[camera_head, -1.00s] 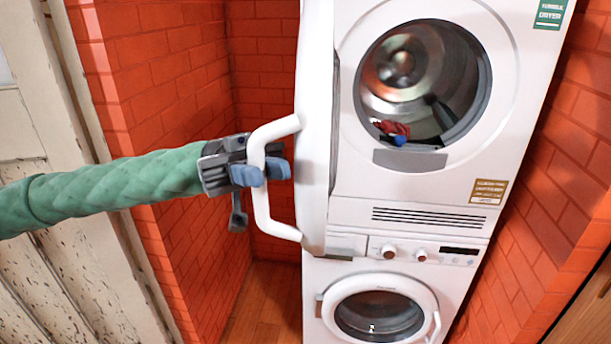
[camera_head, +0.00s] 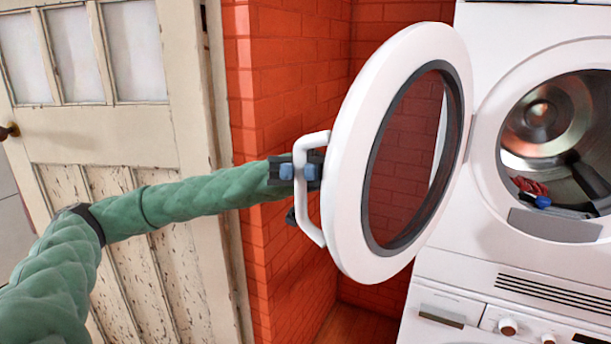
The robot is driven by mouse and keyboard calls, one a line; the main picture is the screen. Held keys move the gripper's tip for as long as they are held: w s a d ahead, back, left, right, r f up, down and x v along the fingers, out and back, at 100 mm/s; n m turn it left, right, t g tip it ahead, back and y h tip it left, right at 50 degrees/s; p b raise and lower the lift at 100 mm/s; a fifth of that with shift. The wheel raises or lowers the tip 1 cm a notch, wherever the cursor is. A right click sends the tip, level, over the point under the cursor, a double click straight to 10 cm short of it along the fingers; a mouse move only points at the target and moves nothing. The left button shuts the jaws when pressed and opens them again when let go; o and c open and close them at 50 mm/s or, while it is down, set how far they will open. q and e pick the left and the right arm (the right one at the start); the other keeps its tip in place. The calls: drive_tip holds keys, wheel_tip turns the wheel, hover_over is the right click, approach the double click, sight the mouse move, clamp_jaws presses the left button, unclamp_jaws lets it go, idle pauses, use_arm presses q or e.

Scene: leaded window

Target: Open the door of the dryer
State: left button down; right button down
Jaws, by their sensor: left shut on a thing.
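The dryer (camera_head: 475,235) is the white upper machine at the right of the head view. Its round white door (camera_head: 347,200) with a dark-rimmed glass stands swung wide open to the left, hinged beside the drum opening (camera_head: 545,125). My left gripper (camera_head: 301,172) is shut on the white door handle (camera_head: 303,205), around its upright bar. A red cloth (camera_head: 528,185) and a small blue thing (camera_head: 542,201) lie inside the drum near its lower rim. My right gripper is not in view.
A washer panel with knobs (camera_head: 508,326) shows below the dryer. A red brick wall (camera_head: 283,75) stands close behind the door and my left gripper. A worn cream wooden door (camera_head: 110,135) with glass panes is at the left.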

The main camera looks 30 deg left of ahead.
use_arm(q)
drive_tip(key=c, duration=1.6)
unclamp_jaws()
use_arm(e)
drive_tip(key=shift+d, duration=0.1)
